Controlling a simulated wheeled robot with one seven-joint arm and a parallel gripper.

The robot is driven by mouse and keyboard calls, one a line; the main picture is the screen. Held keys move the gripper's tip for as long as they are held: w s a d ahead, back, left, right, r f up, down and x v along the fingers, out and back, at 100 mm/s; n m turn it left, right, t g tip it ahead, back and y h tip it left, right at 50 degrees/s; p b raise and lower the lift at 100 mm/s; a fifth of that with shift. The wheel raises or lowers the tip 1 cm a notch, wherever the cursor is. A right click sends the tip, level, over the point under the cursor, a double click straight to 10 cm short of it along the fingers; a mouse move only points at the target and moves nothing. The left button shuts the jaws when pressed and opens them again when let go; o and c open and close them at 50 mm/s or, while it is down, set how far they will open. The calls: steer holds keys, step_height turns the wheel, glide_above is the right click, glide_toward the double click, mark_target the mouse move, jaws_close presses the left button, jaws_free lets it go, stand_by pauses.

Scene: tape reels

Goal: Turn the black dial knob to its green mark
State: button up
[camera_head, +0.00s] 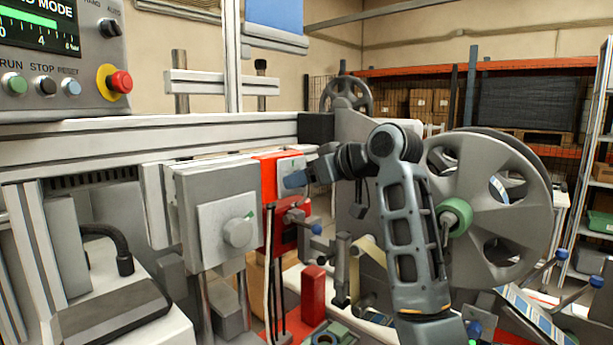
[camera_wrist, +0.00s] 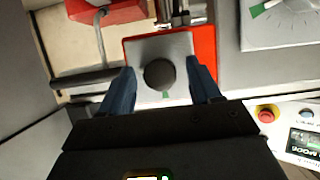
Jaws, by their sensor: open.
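The black dial knob (camera_wrist: 159,74) sits on a light grey plate (camera_wrist: 140,48) on a red housing, near the middle of the wrist view. A small green mark (camera_wrist: 165,94) shows on the plate just below the knob. I cannot make out a pointer on the knob. My gripper (camera_wrist: 163,72) is open, with one blue finger on each side of the knob and a gap on both sides. In the head view my gripper (camera_head: 296,179) is in front of the plate (camera_head: 290,163) on the red housing (camera_head: 268,165), and the knob is hidden.
A grey box with a light grey dial (camera_head: 238,232) and a green mark stands left of the red housing. A control panel with a red stop button (camera_head: 119,82) is at upper left. A large grey reel (camera_head: 490,205) stands right of my arm. A horizontal beam (camera_head: 150,137) runs above.

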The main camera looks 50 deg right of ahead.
steer(key=c, duration=1)
steer(key=shift+c, duration=0.2)
steer(key=n+t+h+b, duration=0.1)
steer(key=n+h+b, duration=0.1)
steer(key=n+b, duration=0.2)
steer(key=n+t+h+b, duration=0.1)
steer(key=n+h+b, duration=0.1)
steer(key=n+b, duration=0.3)
steer(key=f+n+t+h+b, duration=0.1)
steer(key=n+t+h+b, duration=0.1)
steer(key=n+b, duration=0.2)
steer(key=shift+a+n+h, duration=0.3)
steer(key=shift+n+h, duration=0.1)
steer(key=shift+n, duration=0.8)
steer(key=shift+b, duration=0.3)
